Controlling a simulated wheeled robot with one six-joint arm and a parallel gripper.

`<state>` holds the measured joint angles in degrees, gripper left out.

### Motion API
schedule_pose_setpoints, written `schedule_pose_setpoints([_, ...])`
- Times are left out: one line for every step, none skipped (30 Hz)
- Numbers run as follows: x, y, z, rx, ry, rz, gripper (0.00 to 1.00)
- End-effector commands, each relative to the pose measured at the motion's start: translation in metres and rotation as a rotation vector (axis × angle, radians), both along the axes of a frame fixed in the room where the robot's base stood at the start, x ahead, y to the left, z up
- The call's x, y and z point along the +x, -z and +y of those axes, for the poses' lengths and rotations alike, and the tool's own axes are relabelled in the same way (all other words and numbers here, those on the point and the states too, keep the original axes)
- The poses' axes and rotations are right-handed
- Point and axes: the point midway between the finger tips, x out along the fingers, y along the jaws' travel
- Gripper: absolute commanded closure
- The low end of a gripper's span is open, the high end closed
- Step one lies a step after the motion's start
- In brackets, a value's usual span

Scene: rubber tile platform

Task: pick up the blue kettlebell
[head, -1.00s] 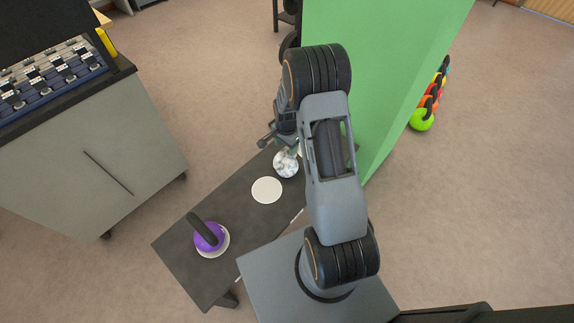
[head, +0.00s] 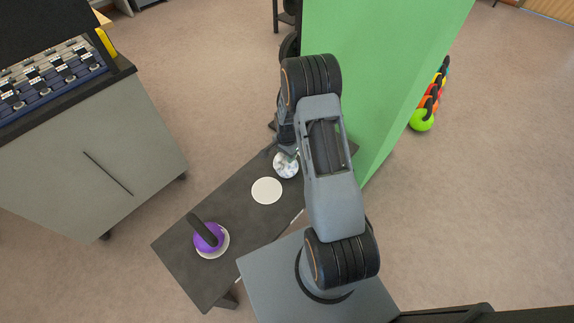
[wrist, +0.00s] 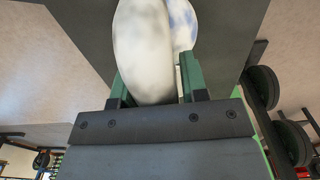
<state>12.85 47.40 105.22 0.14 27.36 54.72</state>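A white kettlebell with blue marbled patches (head: 286,167) stands at the far end of the dark bench (head: 235,205) in the head view. No plain blue kettlebell shows on the bench. In the wrist view its thick pale handle (wrist: 143,40) fills most of the space between my green fingers, with part of the blue-marked body (wrist: 183,25) behind. My gripper (head: 284,152) is at the top of this kettlebell. The fingers are apart, one on each side of the handle, and a thin gap shows at the right finger. The handle hides part of the left finger.
A purple kettlebell (head: 207,238) with a dark handle stands on a white disc at the near end of the bench. An empty white disc (head: 267,190) lies between the two kettlebells. A green panel (head: 375,80) rises close to my arm. A grey cabinet (head: 90,160) stands left.

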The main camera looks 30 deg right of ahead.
Motion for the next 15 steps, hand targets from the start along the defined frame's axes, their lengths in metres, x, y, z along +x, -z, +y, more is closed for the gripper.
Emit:
schedule_pose_setpoints([0.0000,-0.0001,0.0000,0.000,0.000,0.000,0.65])
schedule_pose_setpoints([0.0000,-0.0001,0.0000,0.000,0.000,0.000,0.68])
schedule_pose_setpoints([0.0000,-0.0001,0.0001,0.000,0.000,0.000,0.71])
schedule_pose_setpoints([0.0000,-0.0001,0.0001,0.000,0.000,0.000,0.74])
schedule_pose_setpoints([0.0000,-0.0001,0.0001,0.000,0.000,0.000,0.77])
schedule_pose_setpoints([0.0001,-0.0001,0.0001,0.000,0.000,0.000,0.81])
schedule_pose_setpoints([0.0001,-0.0002,0.0001,0.000,0.000,0.000,0.84])
schedule_pose_setpoints([0.0001,-0.0002,0.0002,0.000,0.000,0.000,0.87])
schedule_pose_setpoints([0.0001,-0.0002,0.0002,0.000,0.000,0.000,0.90])
schedule_pose_setpoints([0.0001,-0.0002,0.0002,0.000,0.000,0.000,0.93])
schedule_pose_setpoints([0.0002,-0.0002,0.0002,0.000,0.000,0.000,0.96])
schedule_pose_setpoints([0.0002,-0.0002,0.0002,0.000,-0.001,0.000,1.00])
schedule_pose_setpoints([0.0003,-0.0002,0.0003,0.000,-0.001,-0.001,1.00])
schedule_pose_setpoints([0.0003,-0.0002,0.0003,0.000,-0.001,-0.001,1.00])
schedule_pose_setpoints([0.0003,-0.0003,0.0003,0.000,-0.001,-0.001,1.00])
